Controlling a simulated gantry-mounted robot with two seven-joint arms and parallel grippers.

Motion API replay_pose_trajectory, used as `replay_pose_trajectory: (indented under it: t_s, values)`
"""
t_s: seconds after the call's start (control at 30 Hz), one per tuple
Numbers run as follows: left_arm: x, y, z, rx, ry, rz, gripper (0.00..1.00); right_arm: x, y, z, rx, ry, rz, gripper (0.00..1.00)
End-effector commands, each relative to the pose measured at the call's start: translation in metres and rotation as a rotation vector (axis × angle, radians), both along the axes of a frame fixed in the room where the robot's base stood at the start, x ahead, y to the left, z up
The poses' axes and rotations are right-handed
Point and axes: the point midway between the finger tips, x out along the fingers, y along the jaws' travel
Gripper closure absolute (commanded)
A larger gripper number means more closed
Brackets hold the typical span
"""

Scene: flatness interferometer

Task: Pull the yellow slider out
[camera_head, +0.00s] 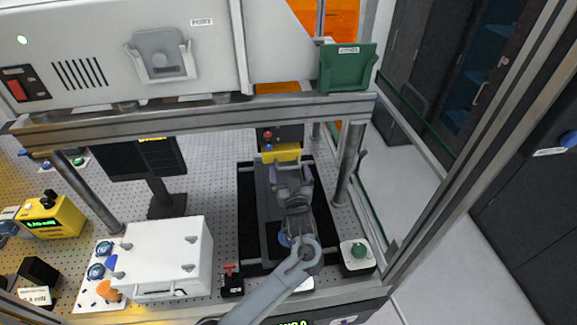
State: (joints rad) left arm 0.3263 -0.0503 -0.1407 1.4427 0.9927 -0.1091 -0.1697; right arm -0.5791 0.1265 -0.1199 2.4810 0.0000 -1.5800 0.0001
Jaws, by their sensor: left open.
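A small gap seems to lie between the fingertips and the slider, but contact is hard to judge. My wrist and arm hide part of the bed. My right gripper is not in view.
A metal crossbar (190,115) runs above the work area, with a post (348,165) to the right. A white box (161,262) stands at left, beside a dark monitor (140,158). Perforated board (215,180) lies bare left of the bed.

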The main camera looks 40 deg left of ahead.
Motion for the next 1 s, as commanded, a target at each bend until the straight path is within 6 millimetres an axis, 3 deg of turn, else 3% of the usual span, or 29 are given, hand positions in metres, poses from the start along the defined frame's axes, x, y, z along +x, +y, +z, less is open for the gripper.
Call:
replay_pose_trajectory:
  t_s: [0.2,0.6,1.0]
  values:
    - [0.014,0.016,0.0,0.001,0.001,0.0,0.0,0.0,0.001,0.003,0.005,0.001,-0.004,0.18]
    - [0.018,0.019,0.0,-0.001,0.001,-0.001,0.0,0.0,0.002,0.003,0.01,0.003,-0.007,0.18]
    - [0.017,0.02,0.0,-0.001,0.001,0.0,0.6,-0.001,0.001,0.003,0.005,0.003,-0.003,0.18]
